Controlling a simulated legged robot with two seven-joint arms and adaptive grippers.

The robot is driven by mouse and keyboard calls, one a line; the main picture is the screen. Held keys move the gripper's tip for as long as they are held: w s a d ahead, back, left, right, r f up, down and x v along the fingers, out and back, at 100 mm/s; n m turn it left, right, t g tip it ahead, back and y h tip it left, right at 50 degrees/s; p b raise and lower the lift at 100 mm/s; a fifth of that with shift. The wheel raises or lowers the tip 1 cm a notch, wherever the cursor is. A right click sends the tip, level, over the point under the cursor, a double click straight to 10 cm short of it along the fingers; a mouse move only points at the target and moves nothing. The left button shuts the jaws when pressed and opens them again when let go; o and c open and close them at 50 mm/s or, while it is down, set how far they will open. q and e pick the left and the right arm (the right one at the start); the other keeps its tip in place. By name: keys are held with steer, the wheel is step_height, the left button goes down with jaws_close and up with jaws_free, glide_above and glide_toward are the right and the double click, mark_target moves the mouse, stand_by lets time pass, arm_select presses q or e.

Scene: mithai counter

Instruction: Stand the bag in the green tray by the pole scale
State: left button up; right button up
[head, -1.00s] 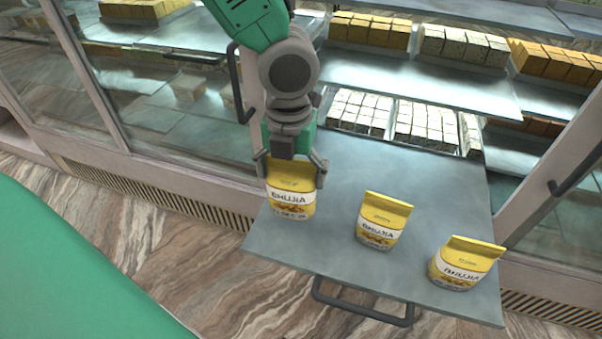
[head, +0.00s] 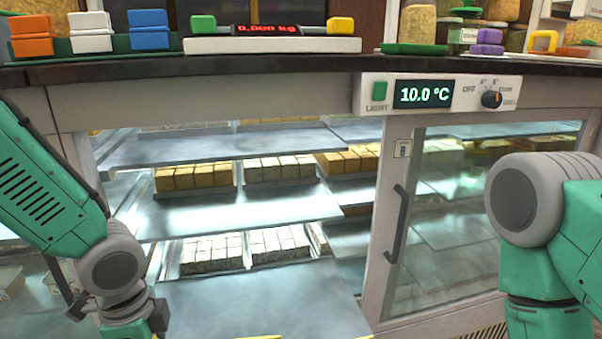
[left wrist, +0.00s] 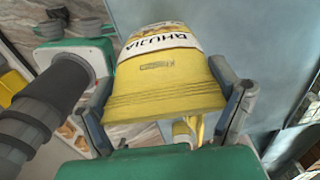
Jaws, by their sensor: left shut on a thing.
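My left gripper (left wrist: 168,98) is shut on a yellow bhujia bag (left wrist: 165,75), with a finger on each side of it in the left wrist view. A white scale (head: 272,45) with a red 0.000 kg display (head: 265,30) stands on the counter; no pole shows. A flat green tray-like piece (head: 415,48) lies just right of it. My right arm shows at the right; its gripper is out of frame.
A dark green tray (head: 62,47) holds orange, white and blue boxes left of the scale. The dark counter edge (head: 300,69) runs above the glass case. Jars stand back right.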

arm_select(q)
steer(key=n, duration=0.7)
steer(key=shift+w+d+f+p, duration=0.1)
steer(key=shift+f+p, duration=0.2)
steer(key=shift+f, duration=0.1)
steer(key=n, duration=0.4)
steer(key=shift+w+f, duration=0.1)
steer(key=shift+f, duration=0.1)
steer(key=n, duration=0.4)
steer(key=shift+w+f+n+p, duration=0.1)
steer(key=shift+f+n+p, duration=0.2)
